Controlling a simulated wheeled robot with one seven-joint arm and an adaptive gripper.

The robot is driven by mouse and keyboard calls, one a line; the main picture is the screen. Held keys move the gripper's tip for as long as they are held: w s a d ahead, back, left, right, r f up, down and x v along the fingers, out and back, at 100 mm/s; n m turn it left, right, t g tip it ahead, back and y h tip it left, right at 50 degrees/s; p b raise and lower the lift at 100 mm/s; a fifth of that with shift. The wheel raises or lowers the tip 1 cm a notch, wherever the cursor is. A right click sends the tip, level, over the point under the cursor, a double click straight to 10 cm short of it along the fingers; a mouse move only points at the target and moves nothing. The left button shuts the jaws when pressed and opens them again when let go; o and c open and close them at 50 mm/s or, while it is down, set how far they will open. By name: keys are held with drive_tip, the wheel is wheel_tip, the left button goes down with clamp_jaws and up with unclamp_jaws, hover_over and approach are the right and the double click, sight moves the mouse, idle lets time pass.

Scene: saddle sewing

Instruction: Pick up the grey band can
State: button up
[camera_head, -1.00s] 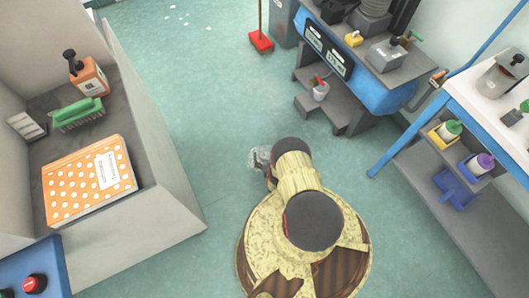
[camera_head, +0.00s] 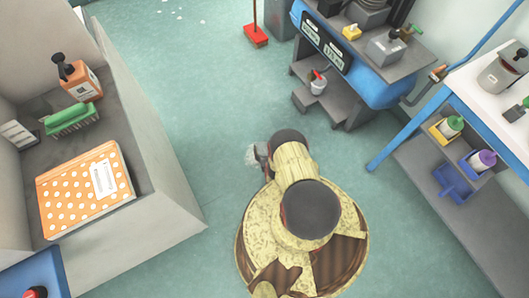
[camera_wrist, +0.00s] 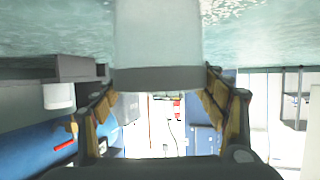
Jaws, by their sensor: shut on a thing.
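The grey band can (camera_wrist: 158,35) fills the top middle of the wrist view, a pale, whitish cylinder with a grey band at its lower end in the picture. My gripper (camera_wrist: 160,88) is closed around that banded end, with one yellow-brown finger on each side. The can's far end runs out of the picture. In the head view my arm hides most of the gripper; a small pale, speckled shape (camera_head: 252,155) shows at the arm's left side, too small to tell clearly.
An open grey shelf unit at left holds a dotted orange book (camera_head: 85,190), a green brush (camera_head: 70,118) and an orange bottle (camera_head: 80,82). A grey stepped stand with a white pot (camera_head: 317,84) is at upper right. A blue-legged table (camera_head: 460,100) stands right. Floor between is clear.

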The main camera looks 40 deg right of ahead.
drive_tip(key=c, duration=0.9)
drive_tip(key=shift+r, duration=0.1)
